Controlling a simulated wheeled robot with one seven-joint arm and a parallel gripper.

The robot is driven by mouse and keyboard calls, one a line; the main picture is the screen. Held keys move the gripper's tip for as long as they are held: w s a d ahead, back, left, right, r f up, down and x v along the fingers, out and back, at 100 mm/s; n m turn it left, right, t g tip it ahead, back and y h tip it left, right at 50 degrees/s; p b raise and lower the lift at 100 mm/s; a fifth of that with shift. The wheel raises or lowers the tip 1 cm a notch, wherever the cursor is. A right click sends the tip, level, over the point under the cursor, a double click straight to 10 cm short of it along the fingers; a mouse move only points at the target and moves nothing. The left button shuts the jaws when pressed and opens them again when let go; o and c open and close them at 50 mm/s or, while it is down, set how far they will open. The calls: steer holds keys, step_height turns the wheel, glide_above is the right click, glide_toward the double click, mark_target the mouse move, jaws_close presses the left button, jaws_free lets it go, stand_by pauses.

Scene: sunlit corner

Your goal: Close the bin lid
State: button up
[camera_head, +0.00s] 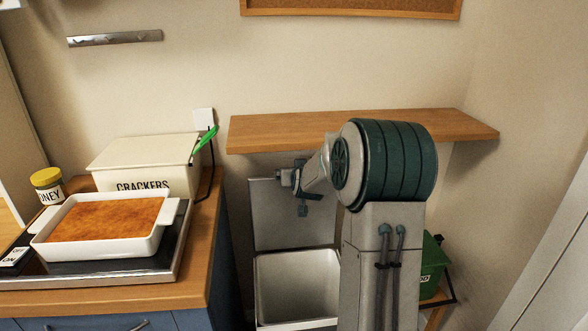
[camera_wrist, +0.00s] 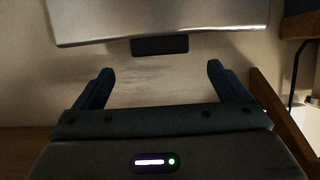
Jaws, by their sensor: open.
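The bin (camera_head: 258,285) stands on the floor between the counter and my arm, with its pale inside showing. Its grey lid (camera_head: 275,232) stands raised, close to upright, at the back of the bin. My gripper (camera_head: 302,196) is beside the upper right part of the lid, below the wooden shelf. In the wrist view, the lid (camera_wrist: 160,18) crosses the top of the picture with a dark tab (camera_wrist: 160,45) at its edge. My gripper (camera_wrist: 158,80) is open there, its fingers apart with nothing between them. My arm hides the bin's right side.
A wooden shelf (camera_head: 270,133) runs along the wall just above my gripper. The counter (camera_head: 200,245) at left bears a crackers box (camera_head: 140,155), a white baking dish (camera_head: 80,252) and a honey jar (camera_head: 47,184). A green container (camera_head: 432,266) stands behind my arm at right.

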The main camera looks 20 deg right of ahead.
steer(key=x, duration=0.7)
steer(key=shift+w+f+p, duration=0.1)
steer(key=shift+w+p, duration=0.2)
steer(key=shift+p, duration=0.05)
steer(key=c, duration=1.4)
steer(key=shift+s, duration=0.1)
